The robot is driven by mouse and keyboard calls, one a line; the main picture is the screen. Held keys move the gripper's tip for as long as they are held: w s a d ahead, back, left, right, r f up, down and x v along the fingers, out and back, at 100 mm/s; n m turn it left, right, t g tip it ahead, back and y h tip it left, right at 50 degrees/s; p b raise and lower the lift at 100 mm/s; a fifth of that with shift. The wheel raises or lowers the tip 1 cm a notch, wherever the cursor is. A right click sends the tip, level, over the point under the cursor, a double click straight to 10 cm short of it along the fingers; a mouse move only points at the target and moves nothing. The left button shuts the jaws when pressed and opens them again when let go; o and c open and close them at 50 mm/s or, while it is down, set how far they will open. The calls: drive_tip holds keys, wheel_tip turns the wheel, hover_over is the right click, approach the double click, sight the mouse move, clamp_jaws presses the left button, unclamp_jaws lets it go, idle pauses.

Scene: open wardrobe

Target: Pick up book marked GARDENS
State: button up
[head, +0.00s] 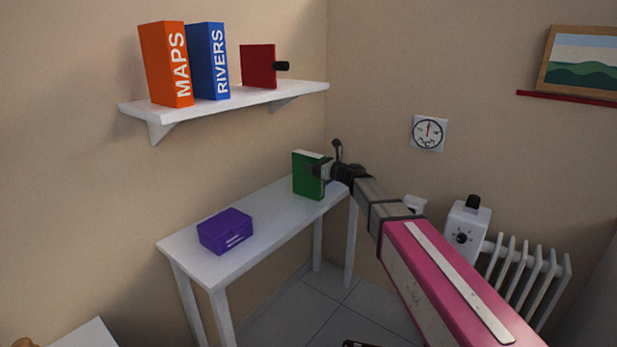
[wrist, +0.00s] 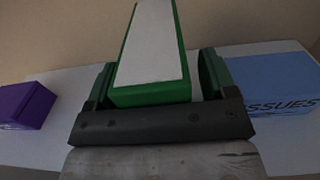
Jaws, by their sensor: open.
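A green book (head: 307,174) stands upright on the white table near the wall corner. No lettering shows on it, so I cannot read whether it says GARDENS. My gripper (head: 320,171) is at the upper right part of this book in the head view. In the wrist view my gripper (wrist: 156,82) is open, with one finger on each side of the green book (wrist: 152,45). A gap shows beside the right finger; contact at the left finger is unclear. The book's pale page block faces the wrist camera.
A purple box (head: 225,231) and, in the wrist view, a blue tissue box (wrist: 268,85) stand on the white table (head: 190,256). The wall shelf (head: 300,92) holds an orange MAPS book (head: 165,65), a blue RIVERS book (head: 208,62) and a red item (head: 258,67).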

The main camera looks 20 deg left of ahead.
drive_tip(key=c, duration=1.3)
clamp_jaws()
drive_tip(key=shift+r, duration=0.15)
